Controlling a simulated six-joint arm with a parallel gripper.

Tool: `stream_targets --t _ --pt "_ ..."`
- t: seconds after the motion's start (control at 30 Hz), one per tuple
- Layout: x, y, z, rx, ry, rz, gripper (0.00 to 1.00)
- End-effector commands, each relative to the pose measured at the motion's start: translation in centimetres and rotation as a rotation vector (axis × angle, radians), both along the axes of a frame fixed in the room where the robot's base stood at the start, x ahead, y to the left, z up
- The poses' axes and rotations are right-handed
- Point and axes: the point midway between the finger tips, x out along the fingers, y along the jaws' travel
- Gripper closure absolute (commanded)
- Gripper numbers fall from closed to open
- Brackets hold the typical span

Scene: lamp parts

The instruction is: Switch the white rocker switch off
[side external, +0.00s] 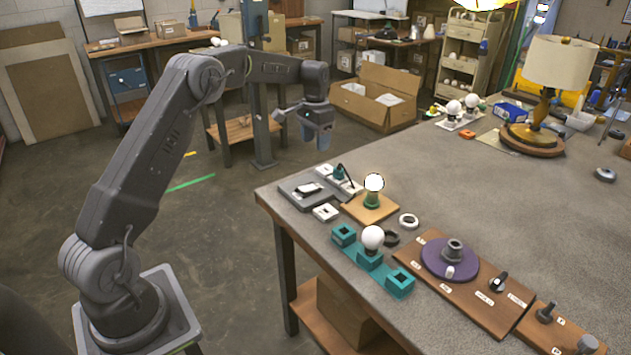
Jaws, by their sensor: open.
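My gripper (321,146) hangs fingers down in the air beyond the table's left corner, open and empty. It is well apart from the parts on the table. A white rocker switch (308,189) appears to lie on a dark grey plate (290,194) near that corner. Its rocker position is too small to tell. A small white square part (326,212) lies just in front of the plate, and another white part (325,170) lies behind it; either could also be a switch. A glowing bulb (374,182) stands upright in a green socket on a wooden board (384,212).
Teal blocks (399,283) and an unlit white bulb (372,237) stand along the front edge. A wooden board with a purple disc (436,260) and knobs lies to their right. A lamp (556,65) stands at the back right. The table's middle is clear.

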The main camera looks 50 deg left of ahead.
Motion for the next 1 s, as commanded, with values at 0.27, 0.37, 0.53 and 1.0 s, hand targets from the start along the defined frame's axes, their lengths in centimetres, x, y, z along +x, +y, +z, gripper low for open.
stream_targets --t 0.27,0.37,0.53,1.0 --pt "-0.1 0.0 -4.1 -0.002 0.004 0.001 0.43" --pt "-0.1 -0.1 -6.2 -0.002 0.005 0.001 0.43" --pt "-0.1 -0.1 -9.6 -0.001 0.003 0.001 0.43" --pt "-0.1 0.0 -13.6 0.0 0.0 0.001 0.43"
